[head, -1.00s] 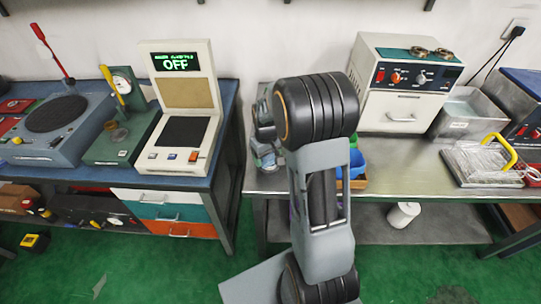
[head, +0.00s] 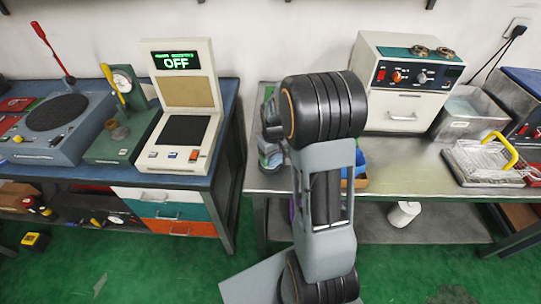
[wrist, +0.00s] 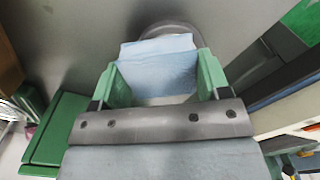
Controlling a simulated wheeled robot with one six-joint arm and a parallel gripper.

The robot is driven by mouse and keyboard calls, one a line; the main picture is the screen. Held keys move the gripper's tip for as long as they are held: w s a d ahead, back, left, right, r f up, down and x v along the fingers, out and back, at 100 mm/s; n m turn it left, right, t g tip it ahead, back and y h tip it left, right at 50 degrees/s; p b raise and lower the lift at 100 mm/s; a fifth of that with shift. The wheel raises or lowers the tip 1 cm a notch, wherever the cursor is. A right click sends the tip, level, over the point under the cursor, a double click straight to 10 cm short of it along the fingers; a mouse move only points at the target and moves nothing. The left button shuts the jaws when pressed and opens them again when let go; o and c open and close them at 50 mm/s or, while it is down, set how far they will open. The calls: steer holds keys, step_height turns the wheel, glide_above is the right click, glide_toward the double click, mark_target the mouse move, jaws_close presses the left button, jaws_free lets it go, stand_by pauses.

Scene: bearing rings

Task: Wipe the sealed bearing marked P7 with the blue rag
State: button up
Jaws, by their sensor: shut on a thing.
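My gripper (wrist: 158,72) is shut on the light blue rag (wrist: 157,50), which lies folded between its two green fingers in the wrist view. A dark grey rounded rim (wrist: 170,27) shows just beyond and partly behind the rag, close to it. It looks like a bearing ring, but the rag covers much of it and I can read no P7 mark. I cannot tell whether the rag touches it. In the head view my arm hides the fingers and the rag.
The metal bench (head: 412,172) carries a white oven-like unit (head: 405,90) with rings on top, a metal tank (head: 468,112) and a wire basket with a yellow handle (head: 485,160). A blue bin (head: 360,163) sits behind my arm. A tester reading OFF (head: 180,61) stands left.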

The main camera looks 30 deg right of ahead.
steer(key=shift+w+a, duration=0.1)
steer(key=shift+w, duration=0.05)
steer(key=shift+w+a+f, duration=0.15)
steer(key=shift+w+a, duration=0.6)
steer(key=shift+a, duration=0.2)
steer(key=shift+d, duration=0.1)
steer(key=shift+s+d, duration=0.35)
steer(key=shift+d, duration=0.2)
steer(key=shift+s+d, duration=0.3)
steer(key=shift+d, duration=0.25)
steer(key=shift+a, duration=0.1)
steer(key=shift+w+a+r, duration=0.1)
steer(key=shift+w+a, duration=0.15)
steer(key=shift+a, duration=0.35)
steer(key=shift+w+a+r, duration=0.1)
steer(key=shift+w+a, duration=0.1)
steer(key=shift+a, duration=0.4)
steer(key=shift+s+d, duration=0.1)
steer(key=shift+d, duration=0.05)
